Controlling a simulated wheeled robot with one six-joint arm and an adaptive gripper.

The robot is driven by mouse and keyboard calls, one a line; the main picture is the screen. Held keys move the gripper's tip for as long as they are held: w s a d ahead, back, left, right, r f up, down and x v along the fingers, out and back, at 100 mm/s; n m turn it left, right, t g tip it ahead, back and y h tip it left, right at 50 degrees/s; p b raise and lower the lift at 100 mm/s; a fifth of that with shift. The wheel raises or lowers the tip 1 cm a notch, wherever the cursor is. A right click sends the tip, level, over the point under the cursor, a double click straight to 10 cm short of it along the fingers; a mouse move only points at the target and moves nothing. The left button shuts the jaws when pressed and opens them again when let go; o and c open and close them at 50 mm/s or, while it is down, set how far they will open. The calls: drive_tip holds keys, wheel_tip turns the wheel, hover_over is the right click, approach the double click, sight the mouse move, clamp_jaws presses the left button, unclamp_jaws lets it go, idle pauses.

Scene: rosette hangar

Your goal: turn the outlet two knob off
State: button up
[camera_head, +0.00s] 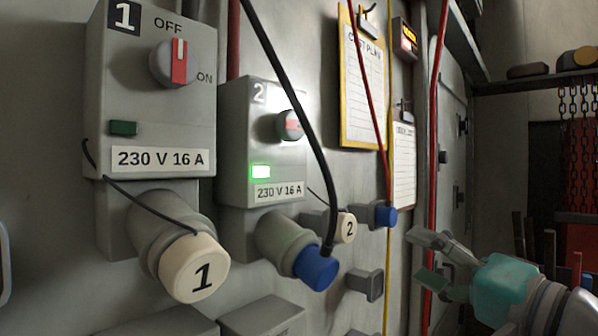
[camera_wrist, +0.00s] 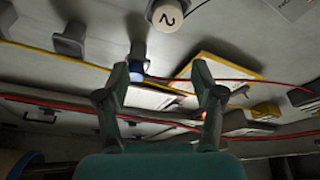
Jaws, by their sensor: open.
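The outlet two box (camera_head: 235,150) is grey, marked 2 and "230 V 16 A", on the wall left of centre in the head view. Its knob (camera_head: 290,125) is round and grey with a red and white handle lying roughly sideways. Its green lamp (camera_head: 261,171) is lit. A blue plug (camera_head: 316,268) with a black cable sits in its socket; the cable passes just right of the knob. My gripper (camera_head: 427,262) is open and empty at the lower right, well apart from the knob. The wrist view shows both fingers of my gripper (camera_wrist: 160,75) spread; the knob is not visible there.
Outlet one (camera_head: 160,100) stands at left, its knob (camera_head: 175,62) upright, lamp dark, socket covered by a white cap (camera_head: 194,268). A cap marked 2 (camera_head: 346,228) is on the wall, also in the wrist view (camera_wrist: 167,14). Clipboards (camera_head: 363,90) and a red cable (camera_head: 434,150) lie right.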

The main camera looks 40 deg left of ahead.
drive_tip(key=s+a+r+n+g, duration=0.25)
drive_tip(key=s+r, duration=0.35)
drive_tip(key=r, duration=0.4)
drive_tip(key=n+g, duration=0.3)
approach(297, 125)
drive_tip(key=shift+m, duration=0.35)
drive_tip(key=a, duration=0.9)
drive_tip(key=shift+w+a+r, duration=0.1)
drive_tip(key=shift+w+a, duration=0.25)
drive_tip(key=c, duration=1.1)
